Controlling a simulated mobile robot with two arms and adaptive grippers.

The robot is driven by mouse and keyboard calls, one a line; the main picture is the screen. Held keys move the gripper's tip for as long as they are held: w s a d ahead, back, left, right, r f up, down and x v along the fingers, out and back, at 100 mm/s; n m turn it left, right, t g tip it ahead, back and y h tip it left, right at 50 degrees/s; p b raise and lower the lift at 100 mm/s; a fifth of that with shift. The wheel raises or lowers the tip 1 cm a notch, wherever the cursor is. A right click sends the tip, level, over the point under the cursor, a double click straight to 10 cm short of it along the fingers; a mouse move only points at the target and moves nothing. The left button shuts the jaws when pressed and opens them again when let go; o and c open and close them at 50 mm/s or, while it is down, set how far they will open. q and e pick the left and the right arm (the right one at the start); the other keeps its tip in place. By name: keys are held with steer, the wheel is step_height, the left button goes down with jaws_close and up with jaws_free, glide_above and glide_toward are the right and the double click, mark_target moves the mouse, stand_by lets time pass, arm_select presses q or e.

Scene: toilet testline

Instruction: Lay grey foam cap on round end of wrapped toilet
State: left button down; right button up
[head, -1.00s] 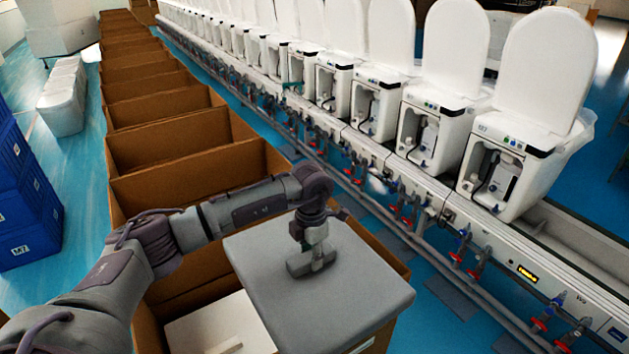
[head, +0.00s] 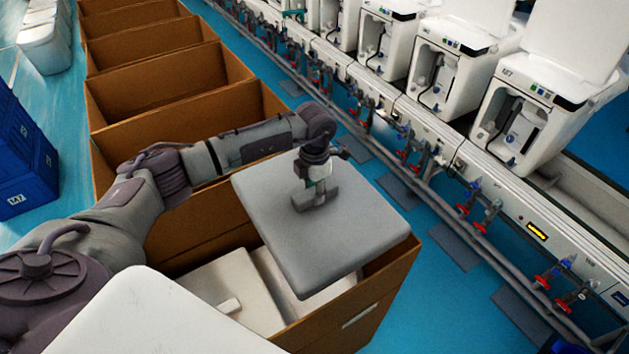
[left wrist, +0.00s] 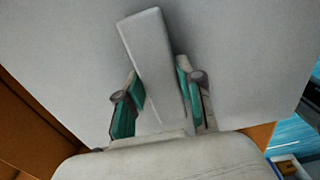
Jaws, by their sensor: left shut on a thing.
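The grey foam cap (head: 300,245) is a flat, rounded square slab with a raised grip on top. My left gripper (head: 316,200) is shut on that grip; the left wrist view shows green finger pads (left wrist: 155,95) on either side of it. The cap hangs tilted over the nearest cardboard box, covering its right part. In the box lies a pale, flat-topped thing (head: 228,285), which seems to be the wrapped toilet. Its round end cannot be made out, and the cap hides part of the box. My right gripper is not in view.
Brown cardboard boxes (head: 165,75) stand in a row running away from me. Pipes with red and blue valves and white toilet units (head: 545,100) line the right side. Blue crates (head: 20,165) stand at left. Blue floor separates box and pipes.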

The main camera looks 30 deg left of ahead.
arm_select(q)
step_height(320, 180, down, 3)
steer(key=shift+f, duration=0.2)
step_height(320, 180, down, 5)
steer(key=shift+r, duration=0.1)
step_height(320, 180, down, 26)
steer(key=b, duration=2)
steer(key=shift+b, duration=0.3)
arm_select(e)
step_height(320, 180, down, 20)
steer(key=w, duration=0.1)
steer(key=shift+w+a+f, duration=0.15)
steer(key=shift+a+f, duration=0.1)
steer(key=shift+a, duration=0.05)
arm_select(q)
steer(key=shift+f+b, duration=0.25)
steer(key=shift+b, duration=0.15)
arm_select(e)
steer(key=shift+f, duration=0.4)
arm_select(q)
steer(key=c, duration=0.7)
jaws_free()
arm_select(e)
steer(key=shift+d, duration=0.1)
arm_select(q)
steer(key=shift+o, duration=0.2)
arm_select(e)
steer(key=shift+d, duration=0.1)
arm_select(q)
step_height(320, 180, up, 12)
